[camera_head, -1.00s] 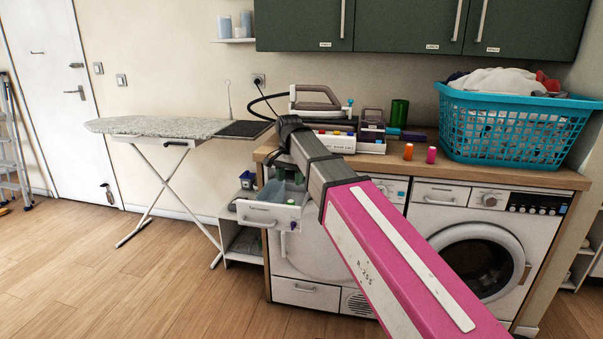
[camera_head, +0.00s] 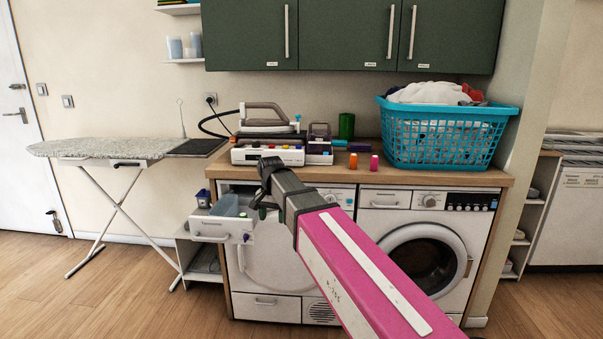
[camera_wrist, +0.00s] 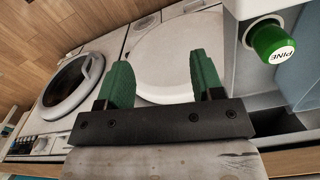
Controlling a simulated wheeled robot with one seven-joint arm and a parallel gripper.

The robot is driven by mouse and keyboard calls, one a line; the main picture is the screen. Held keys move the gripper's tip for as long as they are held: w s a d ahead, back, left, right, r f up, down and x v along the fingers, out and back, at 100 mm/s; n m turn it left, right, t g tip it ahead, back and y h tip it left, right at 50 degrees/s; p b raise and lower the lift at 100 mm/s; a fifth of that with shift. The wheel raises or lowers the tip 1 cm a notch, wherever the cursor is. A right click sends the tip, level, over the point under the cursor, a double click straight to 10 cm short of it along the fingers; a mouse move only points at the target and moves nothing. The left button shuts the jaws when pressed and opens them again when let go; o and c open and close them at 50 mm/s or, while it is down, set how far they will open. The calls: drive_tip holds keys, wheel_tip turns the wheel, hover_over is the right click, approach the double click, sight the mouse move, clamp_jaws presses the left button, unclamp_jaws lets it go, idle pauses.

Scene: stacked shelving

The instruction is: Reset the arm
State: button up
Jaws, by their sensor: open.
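My pink and grey arm reaches in from the lower right of the head view. My gripper (camera_head: 268,185) is at its far end, in front of the counter and beside the open drawer. In the wrist view my gripper (camera_wrist: 162,85) shows two green fingers spread wide apart, with nothing between them. Beyond the fingers is the white round door of the left machine (camera_wrist: 178,52). A green cap marked PINE (camera_wrist: 270,42) is close by on the right, apart from the fingers.
The open drawer (camera_head: 210,229) juts out left of my gripper. The wooden counter (camera_head: 460,178) holds an iron, a box of colored spools and a blue laundry basket (camera_head: 445,135). An ironing board (camera_head: 110,150) stands at the left. The floor in front is free.

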drive_tip(key=s+d+f+n, duration=0.1)
drive_tip(key=s+d+f, duration=0.3)
drive_tip(key=d+f, duration=0.4)
drive_tip(key=s+d+f+n, duration=0.1)
drive_tip(key=s+d+f, duration=0.3)
drive_tip(key=d+f, duration=0.4)
drive_tip(key=s+d+f+n, duration=0.1)
drive_tip(key=s+d+f, duration=0.3)
drive_tip(key=d+f, duration=0.5)
drive_tip(key=d, duration=0.4)
